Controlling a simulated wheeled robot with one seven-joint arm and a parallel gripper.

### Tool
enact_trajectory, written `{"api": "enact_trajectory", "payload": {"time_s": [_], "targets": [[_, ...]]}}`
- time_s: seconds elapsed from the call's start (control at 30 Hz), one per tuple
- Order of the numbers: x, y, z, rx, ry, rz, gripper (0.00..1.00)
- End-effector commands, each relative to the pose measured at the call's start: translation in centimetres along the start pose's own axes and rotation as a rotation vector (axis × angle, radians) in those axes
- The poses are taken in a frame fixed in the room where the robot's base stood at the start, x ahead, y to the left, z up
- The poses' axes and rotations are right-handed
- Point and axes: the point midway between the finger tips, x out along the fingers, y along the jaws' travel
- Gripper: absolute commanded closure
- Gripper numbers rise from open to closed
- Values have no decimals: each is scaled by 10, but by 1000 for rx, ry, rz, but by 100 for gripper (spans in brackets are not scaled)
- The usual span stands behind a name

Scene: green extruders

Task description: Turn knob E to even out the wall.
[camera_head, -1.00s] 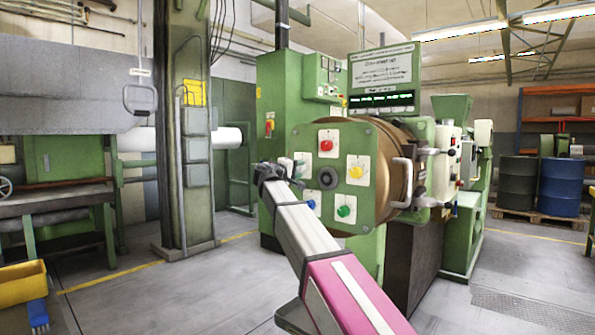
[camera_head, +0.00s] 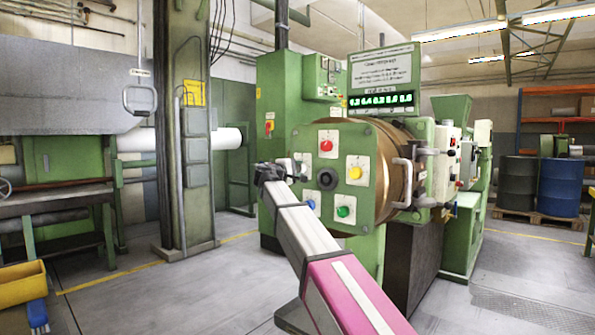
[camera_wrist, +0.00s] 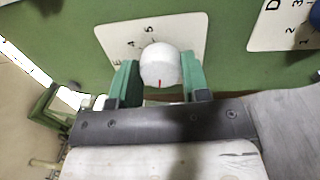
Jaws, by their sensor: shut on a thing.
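Knob E (camera_wrist: 161,64) is a white round knob with a red mark, on a white dial plate (camera_wrist: 122,42) with an E and the numbers 4 and 5. In the wrist view the red mark points down toward my gripper. My gripper (camera_wrist: 160,78) is shut on the knob, one green finger on each side. In the head view my gripper (camera_head: 284,169) is at the left edge of the green front panel (camera_head: 324,136) and hides the knob. A lit display (camera_head: 381,102) above shows a row of green digits, too small to read surely.
The panel also has a red knob (camera_head: 326,145), a yellow knob (camera_head: 354,173), a green knob (camera_head: 343,211) and a partly hidden blue knob (camera_head: 311,204). A dark round centre (camera_head: 327,179) lies between them. Drums (camera_head: 560,187) stand far right.

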Motion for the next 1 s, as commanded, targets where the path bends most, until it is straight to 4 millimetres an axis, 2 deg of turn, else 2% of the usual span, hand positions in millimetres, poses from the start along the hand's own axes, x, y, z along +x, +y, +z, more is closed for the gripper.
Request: {"api": "enact_trajectory", "payload": {"time_s": [0.07, 0.1, 0.17, 0.43, 0.57, 1.0], "targets": [[0, -1, 0, -2, 0, -1, 81], [0, -1, 0, -2, 0, -1, 48], [0, -1, 0, -1, 0, -1, 32], [-1, 0, 0, 0, 0, 0, 32], [-8, 0, 0, 0, 2, 0, 32], [-84, -1, 1, 0, 1, 0, 32]]}}
